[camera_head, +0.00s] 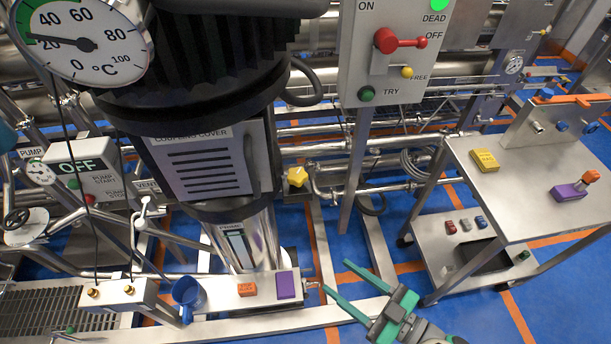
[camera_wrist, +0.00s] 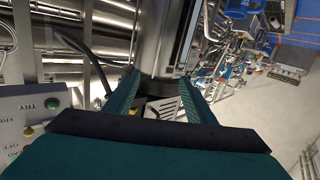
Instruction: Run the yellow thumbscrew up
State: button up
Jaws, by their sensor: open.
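The yellow thumbscrew, a star-shaped knob (camera_head: 297,176), sits at the right side of the grey coupling cover (camera_head: 208,165) under the big dark motor. My gripper (camera_head: 335,276) is open and empty, below and to the right of the knob, well apart from it. The wrist view shows both teal fingers of my gripper (camera_wrist: 160,88) spread, with a steel cylinder and a vented plate beyond them.
A lever panel (camera_head: 395,50) stands above right on a steel post. A steel bench (camera_head: 520,200) with coloured blocks is at right. A ledge (camera_head: 225,297) below the pump bears a blue mug (camera_head: 188,292), an orange block (camera_head: 247,290) and a purple block (camera_head: 286,285). Pipes run behind.

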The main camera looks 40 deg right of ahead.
jog(key=w+d+r+n+y, duration=0.1)
jog(key=w+d+r+y, duration=0.1)
jog(key=w+d+r, duration=0.45)
jog(key=n+y, duration=0.1)
jog(key=y, duration=0.2)
send_near(297, 179)
jog(key=shift+g, duration=0.3)
jog(key=x, duration=0.3)
jog(key=d+x, duration=0.1)
jog(key=x, duration=0.4)
jog(key=shift+w+r, duration=0.1)
jog(key=shift+w, duration=0.45)
jog(key=c, duration=1)
